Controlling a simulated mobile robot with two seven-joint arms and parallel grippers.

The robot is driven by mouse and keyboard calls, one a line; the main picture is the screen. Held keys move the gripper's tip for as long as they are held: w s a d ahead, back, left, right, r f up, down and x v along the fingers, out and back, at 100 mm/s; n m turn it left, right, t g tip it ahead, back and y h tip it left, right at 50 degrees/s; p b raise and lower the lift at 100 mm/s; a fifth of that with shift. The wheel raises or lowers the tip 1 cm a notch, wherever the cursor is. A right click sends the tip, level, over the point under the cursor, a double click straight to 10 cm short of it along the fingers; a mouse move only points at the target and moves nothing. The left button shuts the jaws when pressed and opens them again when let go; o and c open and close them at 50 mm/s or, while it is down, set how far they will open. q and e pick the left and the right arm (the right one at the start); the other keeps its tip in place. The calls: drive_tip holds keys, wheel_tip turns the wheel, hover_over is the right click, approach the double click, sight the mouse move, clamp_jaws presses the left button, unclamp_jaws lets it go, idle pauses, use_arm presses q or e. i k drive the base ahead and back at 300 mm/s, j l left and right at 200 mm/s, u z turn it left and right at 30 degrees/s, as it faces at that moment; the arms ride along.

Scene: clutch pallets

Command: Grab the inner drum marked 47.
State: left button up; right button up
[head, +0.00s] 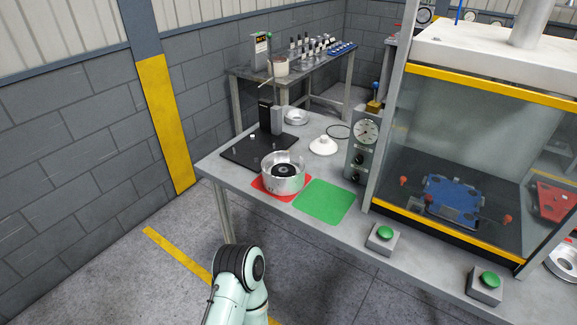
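A silver drum (284,184) with a dark centre stands upright on a red mat (259,184) near the table's front left edge. No 47 is legible on it at this size, so I cannot tell whether it is the marked inner drum. A second round metal part (278,68) stands on the back bench, and another silver round part (297,117) lies behind the drum; no number is readable on either. Part of my arm rises at the bottom, in front of the table, but neither gripper shows.
A green mat (326,201) right of the drum is empty. A black-based stand (268,146) is behind it, with a white cone-shaped part (324,146). A glass-fronted press (480,155) and green buttons (384,232) (489,279) are at right.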

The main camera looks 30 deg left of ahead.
sight(280, 186)
drive_tip(key=i+j+u, duration=0.1)
drive_tip(key=u, duration=0.4)
drive_tip(key=i+u, duration=0.3)
drive_tip(key=u, duration=0.15)
